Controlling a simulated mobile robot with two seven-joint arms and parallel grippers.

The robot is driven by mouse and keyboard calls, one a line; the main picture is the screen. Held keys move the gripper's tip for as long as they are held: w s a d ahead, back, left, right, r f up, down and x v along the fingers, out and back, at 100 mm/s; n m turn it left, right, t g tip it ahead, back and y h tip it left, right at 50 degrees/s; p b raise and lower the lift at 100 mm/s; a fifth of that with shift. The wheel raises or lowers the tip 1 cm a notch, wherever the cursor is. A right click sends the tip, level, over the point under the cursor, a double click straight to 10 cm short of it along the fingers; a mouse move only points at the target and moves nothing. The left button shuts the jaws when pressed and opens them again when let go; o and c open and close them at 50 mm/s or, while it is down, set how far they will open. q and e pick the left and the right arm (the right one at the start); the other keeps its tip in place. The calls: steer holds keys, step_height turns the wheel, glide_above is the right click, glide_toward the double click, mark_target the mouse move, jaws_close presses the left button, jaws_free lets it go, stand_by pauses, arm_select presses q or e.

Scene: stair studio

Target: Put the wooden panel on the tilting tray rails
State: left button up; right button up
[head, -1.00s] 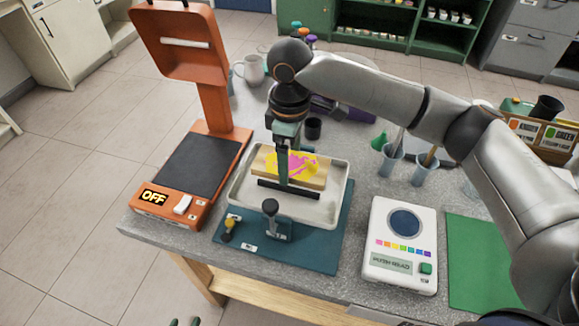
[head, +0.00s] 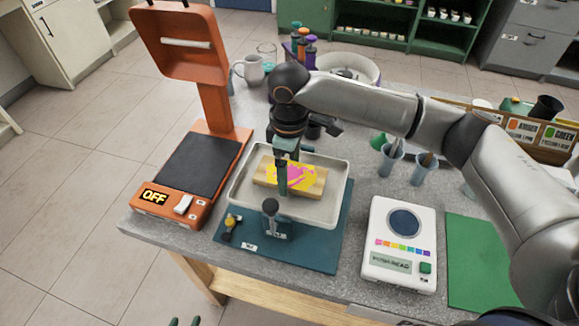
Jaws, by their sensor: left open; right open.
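The wooden panel (head: 313,182), with yellow and pink paint on its top, lies inside the white tilting tray (head: 238,196). The rails under it are hidden, so I cannot tell how it sits on them. My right gripper (head: 282,188) reaches down over the panel's middle from above; it is open, and its fingers hide part of the panel. A small black-knobbed post (head: 270,208) stands at the tray's front edge. Only the tips of my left gripper (head: 185,322) show at the bottom edge, open and empty, away from the table.
The tray stands on a blue mat (head: 318,256). An orange device reading OFF (head: 205,105) stands to its left. A white instrument (head: 385,280) and a green mat (head: 478,262) lie right. Mugs, cups and bottles crowd the back.

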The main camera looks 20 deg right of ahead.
mark_target(289, 174)
step_height(289, 174, up, 12)
steer(key=shift+r, duration=0.15)
stand_by(0.3)
